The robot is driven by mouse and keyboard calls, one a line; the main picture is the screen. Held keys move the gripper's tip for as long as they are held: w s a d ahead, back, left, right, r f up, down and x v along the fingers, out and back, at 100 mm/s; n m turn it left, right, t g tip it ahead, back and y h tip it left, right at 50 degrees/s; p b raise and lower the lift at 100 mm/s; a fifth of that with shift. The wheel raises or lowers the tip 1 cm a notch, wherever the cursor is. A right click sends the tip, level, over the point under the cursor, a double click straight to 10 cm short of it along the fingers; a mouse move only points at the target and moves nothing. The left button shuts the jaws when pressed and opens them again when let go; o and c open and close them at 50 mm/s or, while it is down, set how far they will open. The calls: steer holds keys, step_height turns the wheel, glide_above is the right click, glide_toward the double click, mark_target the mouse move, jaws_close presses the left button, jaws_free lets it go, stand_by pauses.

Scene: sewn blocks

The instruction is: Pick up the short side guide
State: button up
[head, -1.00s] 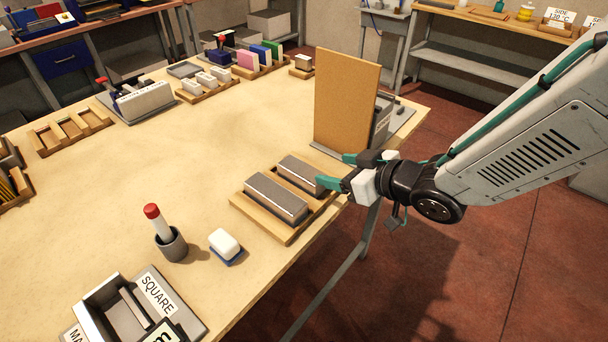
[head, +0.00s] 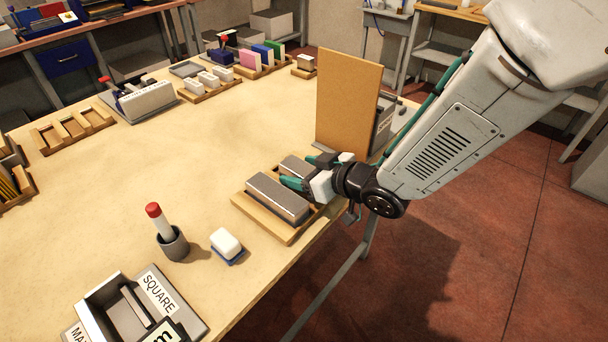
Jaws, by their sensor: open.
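Two grey metal-topped blocks lie side by side in a wooden tray (head: 262,221) at the table's right edge. The shorter one, at the back right, looks like the short side guide (head: 292,165); the longer guide (head: 277,197) lies in front of it. My gripper (head: 303,172) reaches in from the right with its teal fingers apart. It is at or just above the right end of the short guide and hides that end. I cannot tell whether the fingers touch it.
A tall tan board (head: 345,100) stands upright just behind my gripper. A white-and-blue block (head: 226,244) and a grey cup (head: 173,244) with a red-capped stick stand left of the tray. The middle of the table is clear.

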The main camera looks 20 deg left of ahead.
steer(key=c, duration=1.3)
steer(key=shift+o, duration=0.2)
